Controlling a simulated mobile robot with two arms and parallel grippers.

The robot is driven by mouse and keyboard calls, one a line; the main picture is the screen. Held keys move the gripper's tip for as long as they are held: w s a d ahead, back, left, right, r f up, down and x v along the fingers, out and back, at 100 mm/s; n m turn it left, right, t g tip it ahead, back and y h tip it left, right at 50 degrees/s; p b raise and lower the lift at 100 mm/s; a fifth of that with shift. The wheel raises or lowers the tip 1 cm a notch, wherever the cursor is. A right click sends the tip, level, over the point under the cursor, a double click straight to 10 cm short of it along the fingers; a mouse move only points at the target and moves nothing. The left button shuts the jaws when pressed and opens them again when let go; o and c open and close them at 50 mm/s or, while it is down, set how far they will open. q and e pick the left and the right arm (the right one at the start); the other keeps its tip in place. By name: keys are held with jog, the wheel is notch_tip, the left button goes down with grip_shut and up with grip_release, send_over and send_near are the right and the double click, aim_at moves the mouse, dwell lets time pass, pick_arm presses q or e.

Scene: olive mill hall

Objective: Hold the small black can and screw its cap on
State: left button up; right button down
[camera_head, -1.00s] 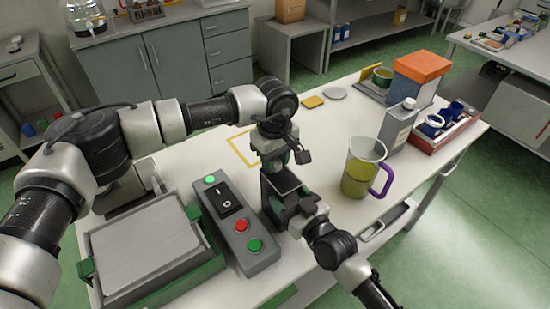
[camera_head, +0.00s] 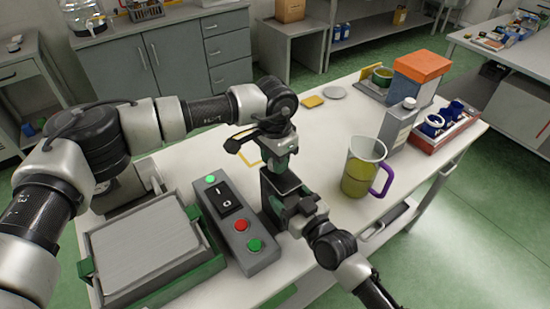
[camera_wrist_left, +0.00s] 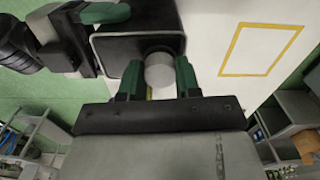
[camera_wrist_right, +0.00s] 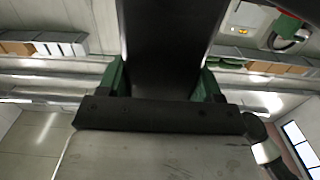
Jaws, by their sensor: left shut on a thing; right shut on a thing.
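The small black can (camera_head: 270,188) is upright above the table, with a light rim around its top. My right gripper (camera_head: 303,208) is shut on its side, and the can fills the space between the fingers in the right wrist view (camera_wrist_right: 168,45). My left gripper (camera_head: 280,160) is directly above the can, pointing down. It is shut on the round grey cap (camera_wrist_left: 159,70), which is at the can's top near one edge in the left wrist view. How far the cap sits on the neck is hidden by the cap and fingers.
A grey button box (camera_head: 236,225) and a green-framed tray (camera_head: 205,262) are left of the can. A jug (camera_head: 360,172) with a purple handle stands to the right. Behind it are a grey can (camera_head: 398,128) and a red crate (camera_head: 462,133).

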pick_arm(q)
jog(key=o, duration=0.9)
jog(key=shift+o, duration=0.2)
jog(key=shift+r, duration=0.15)
jog(key=shift+r, duration=2.15)
jog(key=shift+c, duration=0.2)
